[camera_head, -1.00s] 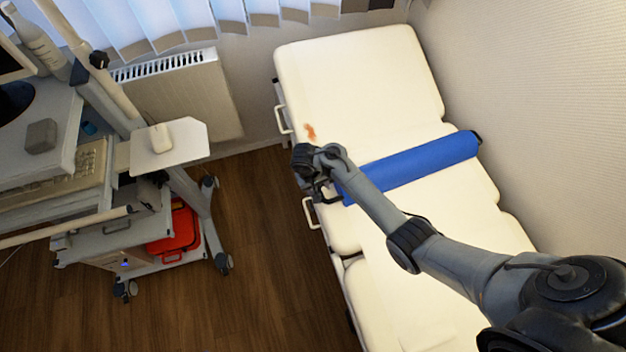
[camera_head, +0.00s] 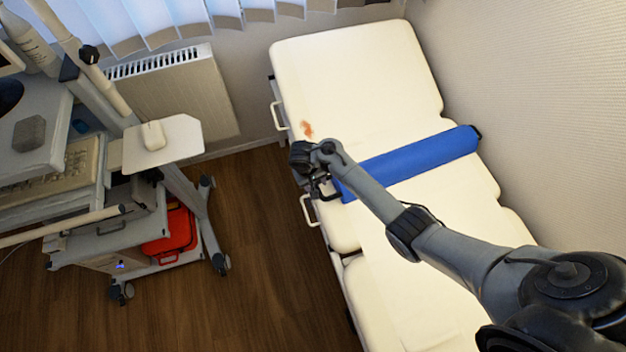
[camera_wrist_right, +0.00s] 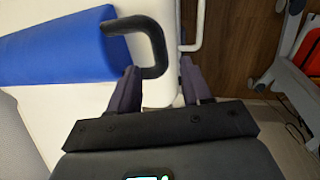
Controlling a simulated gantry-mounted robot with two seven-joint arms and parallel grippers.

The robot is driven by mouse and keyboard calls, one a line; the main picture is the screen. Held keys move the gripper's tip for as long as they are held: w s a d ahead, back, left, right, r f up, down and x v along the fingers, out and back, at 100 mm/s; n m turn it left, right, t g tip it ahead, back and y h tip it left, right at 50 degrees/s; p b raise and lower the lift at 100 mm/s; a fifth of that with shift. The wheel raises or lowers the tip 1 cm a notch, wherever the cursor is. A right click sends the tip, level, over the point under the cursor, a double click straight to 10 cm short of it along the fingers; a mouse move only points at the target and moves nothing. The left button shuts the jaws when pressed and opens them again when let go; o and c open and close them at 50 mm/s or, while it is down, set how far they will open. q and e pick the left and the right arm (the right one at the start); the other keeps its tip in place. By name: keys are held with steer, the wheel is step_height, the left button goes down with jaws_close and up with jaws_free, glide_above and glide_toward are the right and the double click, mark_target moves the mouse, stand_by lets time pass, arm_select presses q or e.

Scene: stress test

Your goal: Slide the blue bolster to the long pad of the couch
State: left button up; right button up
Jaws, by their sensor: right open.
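The blue bolster (camera_head: 415,162) lies across the cream couch (camera_head: 350,75), and its near left end is by my right gripper (camera_head: 322,192). In the right wrist view the bolster (camera_wrist_right: 50,52) has a black loop handle (camera_wrist_right: 152,40) on its end. My right gripper (camera_wrist_right: 160,78) is open, with the bend of the handle between or just above its fingertips; contact cannot be told. The long far pad of the couch stretches beyond the bolster, and an orange-brown stain (camera_head: 307,129) marks its left edge. My left gripper is not in view.
White side rails (camera_head: 279,116) stick out from the couch's left edge. A wall (camera_head: 540,110) runs along its right side. A medical cart (camera_head: 165,150) with a red case (camera_head: 170,232) stands at left, with free wooden floor (camera_head: 262,240) between. A radiator (camera_head: 185,90) is behind.

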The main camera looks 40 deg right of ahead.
steer(key=shift+s+d+f+b, duration=0.1)
steer(key=shift+d+f+b, duration=0.25)
steer(key=shift+f, duration=0.75)
steer(key=shift+s+d+f+b, duration=0.1)
steer(key=shift+f+b, duration=0.4)
steer(key=shift+f, duration=0.65)
steer(key=shift+d+f+b, duration=0.25)
steer(key=shift+f+b, duration=0.15)
steer(key=shift+f, duration=0.7)
jaws_close()
